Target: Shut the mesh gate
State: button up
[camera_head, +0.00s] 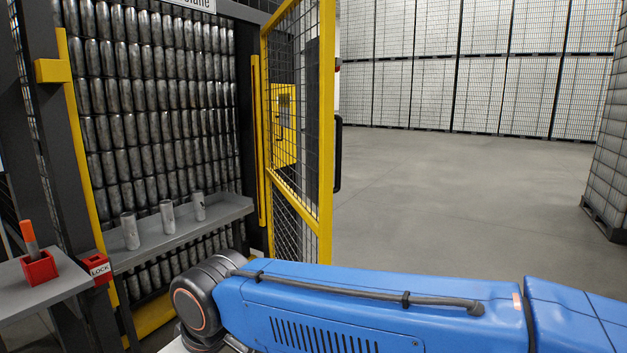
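The mesh gate (326,130) has a yellow frame with dark wire mesh. It stands open, swung out from its hinge side at the right of the opening. A black handle (338,153) is on its free edge. The yellow post of the opening (80,150) is on the left, with a yellow block (53,70) near its top. My gripper is not in view; only my blue arm shows across the bottom right, in front of the gate's lower part. The gate's bottom end is hidden behind the arm.
Rows of metal cans (165,90) fill the space behind the opening. A grey shelf (185,232) holds three cans. At left are a red holder (39,268) with an orange-topped tool and a red LOCK box (97,267). The floor (450,190) at right is clear.

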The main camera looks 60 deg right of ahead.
aim_at(320, 51)
jog(key=k+l+z, duration=0.1)
jog(key=k+l, duration=0.35)
jog(key=l, duration=0.2)
jog(key=k+l+z, duration=0.15)
jog(key=i+l, duration=0.1)
jog(key=l, duration=0.3)
jog(key=i+l+z, duration=0.15)
jog(key=l, duration=0.25)
jog(key=i+l, duration=0.15)
jog(key=l, duration=0.25)
jog(key=i+l+z, duration=0.15)
jog(key=l, duration=0.25)
